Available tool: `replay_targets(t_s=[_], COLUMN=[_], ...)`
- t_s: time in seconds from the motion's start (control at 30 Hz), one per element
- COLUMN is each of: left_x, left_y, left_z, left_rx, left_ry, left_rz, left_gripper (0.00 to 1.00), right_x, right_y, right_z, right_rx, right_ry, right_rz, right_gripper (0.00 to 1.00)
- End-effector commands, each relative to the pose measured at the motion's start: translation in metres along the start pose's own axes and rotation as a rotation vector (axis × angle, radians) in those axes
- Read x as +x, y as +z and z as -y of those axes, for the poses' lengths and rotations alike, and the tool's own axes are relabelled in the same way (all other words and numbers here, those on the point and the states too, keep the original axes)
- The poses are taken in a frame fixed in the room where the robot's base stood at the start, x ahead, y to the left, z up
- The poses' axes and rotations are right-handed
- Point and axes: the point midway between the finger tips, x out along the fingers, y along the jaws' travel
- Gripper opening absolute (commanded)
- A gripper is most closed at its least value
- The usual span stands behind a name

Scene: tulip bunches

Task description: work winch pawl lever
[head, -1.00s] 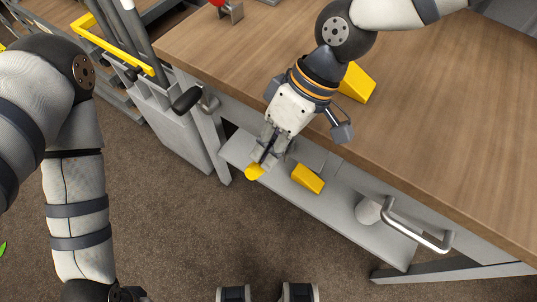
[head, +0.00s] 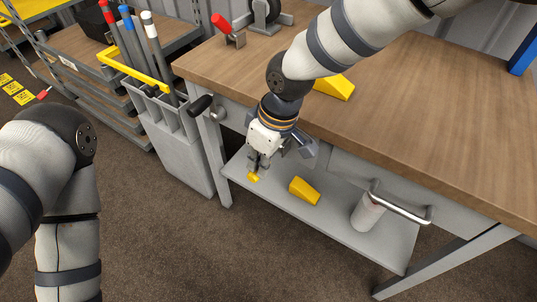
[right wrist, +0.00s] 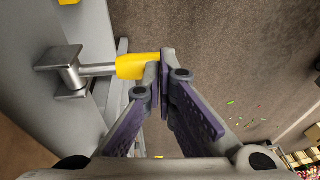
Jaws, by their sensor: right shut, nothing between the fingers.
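The pawl lever is a grey metal rod with a yellow tip (right wrist: 136,66) in the right wrist view. It sticks out from a grey pivot block (right wrist: 72,72) on a grey metal face. The yellow tip (head: 253,177) also shows in the head view, just below my right gripper (head: 256,164). That gripper is shut and empty. In the right wrist view its fingertips (right wrist: 165,56) are pressed together beside the free end of the yellow tip, overlapping its edge; I cannot tell whether they touch. My left gripper is out of view; only its arm shows at left.
A wooden-topped bench (head: 430,135) has a lower grey shelf with a yellow wedge (head: 304,191) and a white cylinder (head: 368,213). A black handle (head: 200,105) and a metal bar handle (head: 402,205) jut from its front. A grey tool bin (head: 175,145) stands left. Carpet in front is clear.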

Motion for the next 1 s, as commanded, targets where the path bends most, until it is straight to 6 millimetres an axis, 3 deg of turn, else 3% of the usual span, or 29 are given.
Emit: replay_targets(t_s=[0.5,1.0], left_x=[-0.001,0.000], left_y=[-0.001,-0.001], left_z=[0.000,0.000], left_rx=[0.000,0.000], left_ry=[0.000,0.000], left_rz=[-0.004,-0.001], left_gripper=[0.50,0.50], right_x=[0.035,0.044], right_y=[0.006,0.008], right_z=[0.000,-0.002], right_rx=[0.000,0.001], right_ry=[-0.002,-0.002], right_rz=[0.000,0.000], right_gripper=[0.00,0.00])
